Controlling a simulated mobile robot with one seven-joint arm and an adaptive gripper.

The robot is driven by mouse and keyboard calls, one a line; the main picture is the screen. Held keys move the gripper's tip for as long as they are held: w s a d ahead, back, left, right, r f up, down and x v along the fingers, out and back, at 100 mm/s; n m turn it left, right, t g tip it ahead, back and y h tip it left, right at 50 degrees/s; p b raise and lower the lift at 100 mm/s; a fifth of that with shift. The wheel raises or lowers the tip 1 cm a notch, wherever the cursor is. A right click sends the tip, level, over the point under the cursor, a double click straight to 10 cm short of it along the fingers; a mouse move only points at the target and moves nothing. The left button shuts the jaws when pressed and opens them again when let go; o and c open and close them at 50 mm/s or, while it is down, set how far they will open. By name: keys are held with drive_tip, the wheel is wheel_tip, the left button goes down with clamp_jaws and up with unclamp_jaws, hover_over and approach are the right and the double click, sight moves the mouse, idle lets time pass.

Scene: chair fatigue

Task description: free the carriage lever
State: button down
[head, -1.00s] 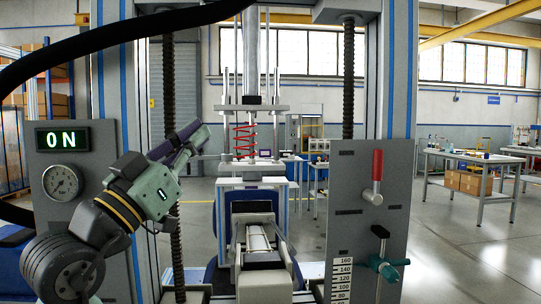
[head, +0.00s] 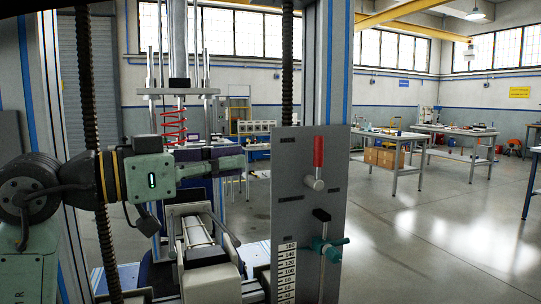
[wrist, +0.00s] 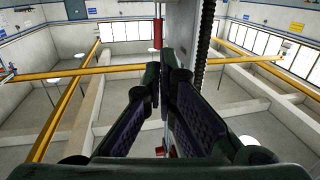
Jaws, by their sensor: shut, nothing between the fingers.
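A grey panel (head: 290,228) on the frame's right post carries two levers. The upper lever has a red upright handle (head: 318,152) on a grey hub. The lower one has a black grip (head: 321,215) and a teal clamp (head: 327,248) across its shaft. I cannot tell from labels which is the carriage lever. My gripper (head: 238,162) points right, shut and empty, left of the panel and apart from both levers. In the wrist view its fingers (wrist: 165,78) converge; a red upright shape (wrist: 157,34) beyond them looks like the red handle.
The test frame has a threaded column (head: 287,70), a red spring (head: 174,128) and a padded seat (head: 203,258) below my arm. A height scale (head: 287,270) is on the panel's lower left. Workbenches (head: 395,140) stand far right, with open floor between.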

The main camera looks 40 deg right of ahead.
drive_tip(key=p, duration=0.3)
approach(318, 160)
drive_tip(key=d, duration=0.1)
drive_tip(key=d+r, duration=0.1)
drive_tip(key=d, duration=0.1)
drive_tip(key=w+d, duration=0.1)
drive_tip(key=d, duration=0.1)
drive_tip(key=shift+d+r, duration=0.25)
drive_tip(key=shift+r, duration=0.05)
drive_tip(key=shift+d+f, duration=0.1)
drive_tip(key=shift+d, duration=0.5)
